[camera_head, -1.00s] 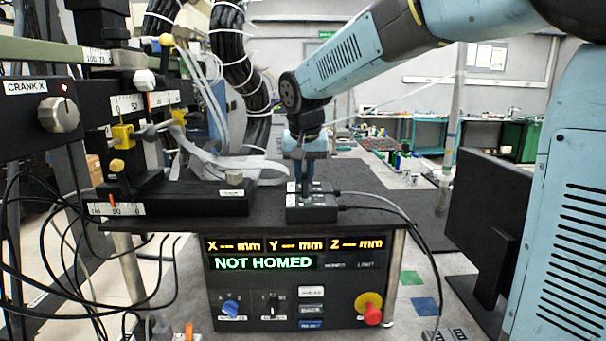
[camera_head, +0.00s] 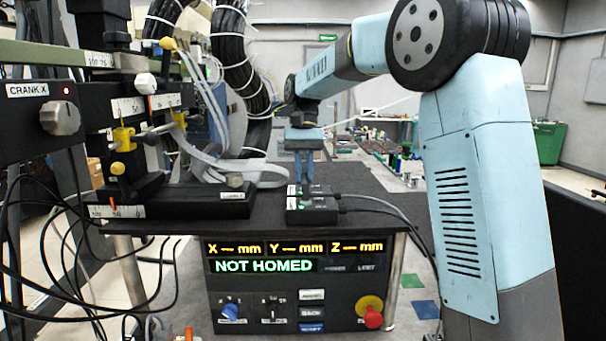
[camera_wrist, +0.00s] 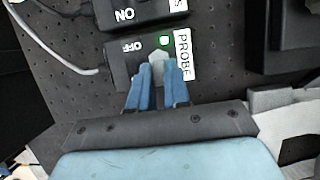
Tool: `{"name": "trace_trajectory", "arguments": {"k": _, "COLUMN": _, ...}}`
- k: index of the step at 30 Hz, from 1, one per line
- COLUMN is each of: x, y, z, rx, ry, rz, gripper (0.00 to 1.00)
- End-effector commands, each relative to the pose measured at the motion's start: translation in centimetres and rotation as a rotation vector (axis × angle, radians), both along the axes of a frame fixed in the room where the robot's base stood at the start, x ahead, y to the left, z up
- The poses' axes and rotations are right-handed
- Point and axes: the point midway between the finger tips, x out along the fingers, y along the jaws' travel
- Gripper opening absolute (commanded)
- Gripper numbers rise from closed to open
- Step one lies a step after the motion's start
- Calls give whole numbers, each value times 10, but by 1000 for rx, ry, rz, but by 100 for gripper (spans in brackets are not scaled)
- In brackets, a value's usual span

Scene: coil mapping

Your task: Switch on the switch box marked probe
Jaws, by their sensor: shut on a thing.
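The probe switch box (camera_wrist: 122,66) is black with a white PROBE label (camera_wrist: 184,55), OFF lettering and a lit green lamp (camera_wrist: 165,41). My gripper (camera_wrist: 158,75) is shut on its pale grey switch lever (camera_wrist: 158,55), between the blue fingertips in the wrist view. The fingers hide part of the box face. In the head view my gripper (camera_head: 304,180) points down at the farther of two small black boxes on the bench, the probe box (camera_head: 326,192). The lever is too small to make out there.
A second switch box (camera_head: 312,214), marked ON, stands close in front; it shows in the wrist view too (camera_wrist: 135,13). Cables (camera_head: 385,205) run right from the boxes. A stage with ribbon cable (camera_head: 240,165) stands left. A console reading NOT HOMED (camera_head: 262,265) is below.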

Motion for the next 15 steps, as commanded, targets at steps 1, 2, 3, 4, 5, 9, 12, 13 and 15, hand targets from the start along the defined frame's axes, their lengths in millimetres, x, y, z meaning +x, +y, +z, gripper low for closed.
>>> {"name": "trace_trajectory", "arguments": {"k": 1, "x": 3, "y": 0, "z": 0, "rx": 3, "ry": 20, "rz": -1, "gripper": 0}}
{"name": "trace_trajectory", "arguments": {"k": 2, "x": 4, "y": 0, "z": 0, "rx": 4, "ry": 33, "rz": -1, "gripper": 0}}
{"name": "trace_trajectory", "arguments": {"k": 3, "x": 4, "y": 0, "z": -1, "rx": 5, "ry": 51, "rz": -1, "gripper": 0}}
{"name": "trace_trajectory", "arguments": {"k": 4, "x": 5, "y": 0, "z": -1, "rx": 5, "ry": 62, "rz": -2, "gripper": 0}}
{"name": "trace_trajectory", "arguments": {"k": 5, "x": 5, "y": 0, "z": -1, "rx": 5, "ry": 73, "rz": -2, "gripper": 0}}
{"name": "trace_trajectory", "arguments": {"k": 9, "x": 6, "y": 0, "z": -1, "rx": 5, "ry": 108, "rz": -2, "gripper": 0}}
{"name": "trace_trajectory", "arguments": {"k": 12, "x": 7, "y": 0, "z": -2, "rx": 6, "ry": 121, "rz": -2, "gripper": 0}}
{"name": "trace_trajectory", "arguments": {"k": 13, "x": 7, "y": 0, "z": -2, "rx": 6, "ry": 124, "rz": -2, "gripper": 0}}
{"name": "trace_trajectory", "arguments": {"k": 15, "x": 7, "y": 0, "z": -2, "rx": 6, "ry": 128, "rz": -2, "gripper": 0}}
